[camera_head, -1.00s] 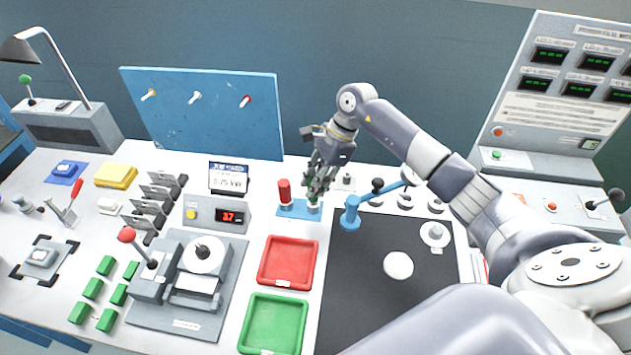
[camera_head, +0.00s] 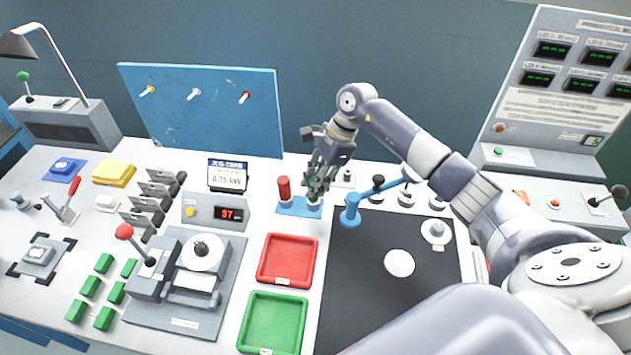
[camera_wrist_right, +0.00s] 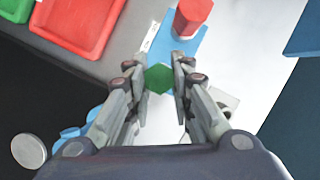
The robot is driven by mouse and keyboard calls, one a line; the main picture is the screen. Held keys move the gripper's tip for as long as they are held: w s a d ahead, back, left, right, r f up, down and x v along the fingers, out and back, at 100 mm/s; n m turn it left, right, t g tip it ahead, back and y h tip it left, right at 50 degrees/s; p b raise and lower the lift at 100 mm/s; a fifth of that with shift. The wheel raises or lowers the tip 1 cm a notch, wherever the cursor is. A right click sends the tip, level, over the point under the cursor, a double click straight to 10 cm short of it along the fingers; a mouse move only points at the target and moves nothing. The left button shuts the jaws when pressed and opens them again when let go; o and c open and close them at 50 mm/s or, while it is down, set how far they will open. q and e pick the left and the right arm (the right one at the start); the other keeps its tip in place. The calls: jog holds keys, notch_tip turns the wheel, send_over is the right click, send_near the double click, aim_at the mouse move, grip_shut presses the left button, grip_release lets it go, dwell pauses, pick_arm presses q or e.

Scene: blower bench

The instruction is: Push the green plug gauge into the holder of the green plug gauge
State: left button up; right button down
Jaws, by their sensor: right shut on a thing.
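The green plug gauge (camera_wrist_right: 157,78) is between the fingers of my right gripper (camera_wrist_right: 158,80) in the right wrist view. The right gripper (camera_head: 316,186) is shut on it, pointing down over the right end of the blue holder plate (camera_head: 291,211). In the head view the green gauge (camera_head: 314,200) shows just below the fingertips, at its holder. Its lower end and the holder's opening are hidden, so I cannot tell how deep it sits. The red plug gauge (camera_head: 284,188) stands upright at the left end of the same plate. My left gripper is not in view.
A red tray (camera_head: 263,272) and a green tray (camera_head: 247,322) lie in front. A blue post-like tool (camera_head: 350,212) stands close right of the plate, by the black mat (camera_head: 360,290).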

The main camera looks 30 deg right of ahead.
jog(key=shift+f+b, duration=0.35)
jog(key=shift+b, duration=0.1)
dwell(0.3)
jog(key=c, duration=1.3)
grip_release()
jog(key=shift+c, duration=0.2)
jog(key=v, duration=1.2)
